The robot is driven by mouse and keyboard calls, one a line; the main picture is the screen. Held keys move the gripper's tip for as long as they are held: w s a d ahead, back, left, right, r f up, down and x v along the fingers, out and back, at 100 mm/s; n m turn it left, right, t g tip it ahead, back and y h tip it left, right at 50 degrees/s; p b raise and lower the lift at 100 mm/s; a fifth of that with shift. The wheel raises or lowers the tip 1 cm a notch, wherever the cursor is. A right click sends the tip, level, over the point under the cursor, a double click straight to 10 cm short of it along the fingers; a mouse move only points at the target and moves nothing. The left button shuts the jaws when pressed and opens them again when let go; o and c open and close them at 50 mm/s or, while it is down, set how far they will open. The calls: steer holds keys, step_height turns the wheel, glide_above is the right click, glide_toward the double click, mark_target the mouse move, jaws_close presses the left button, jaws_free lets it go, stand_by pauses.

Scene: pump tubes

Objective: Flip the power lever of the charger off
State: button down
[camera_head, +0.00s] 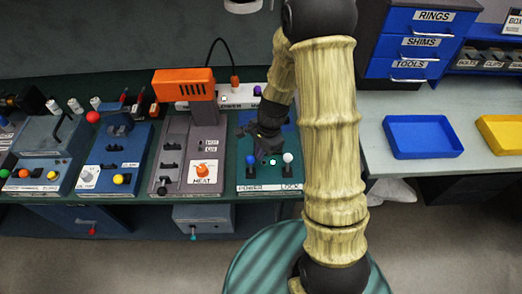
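A teal panel (243,178) on the bench bears the labels POWER and LOCK, and I take it for the charger. Its blue-knobbed lever (250,161) stands above the POWER label at the left. A white-knobbed lever (287,158) stands above the LOCK label at the right. A small bright green light (272,161) shows between them. My gripper (263,152) is dark and points down over the rear of this panel, close behind the blue knob. Contact with the knob cannot be made out, nor the gap between its fingers. My wrist hides the panel's back part.
A grey machine (180,165) with an orange head (184,84) and a HEAT knob stands just left of the panel. A blue clamp station (130,160) is further left. A blue tray (423,137) and blue drawers (412,45) are at the right.

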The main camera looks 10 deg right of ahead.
steer(key=shift+s+a, duration=0.2)
steer(key=shift+s, duration=0.05)
steer(key=shift+r+p, duration=0.75)
steer(key=shift+w+d, duration=0.1)
steer(key=shift+w, duration=0.1)
step_height(320, 180, up, 9)
steer(key=w+d+p, duration=0.2)
steer(key=w+p, duration=0.1)
steer(key=p, duration=0.5)
steer(key=shift+d+r+p, duration=0.15)
steer(key=shift+d+p, duration=0.1)
steer(key=shift+p, duration=0.15)
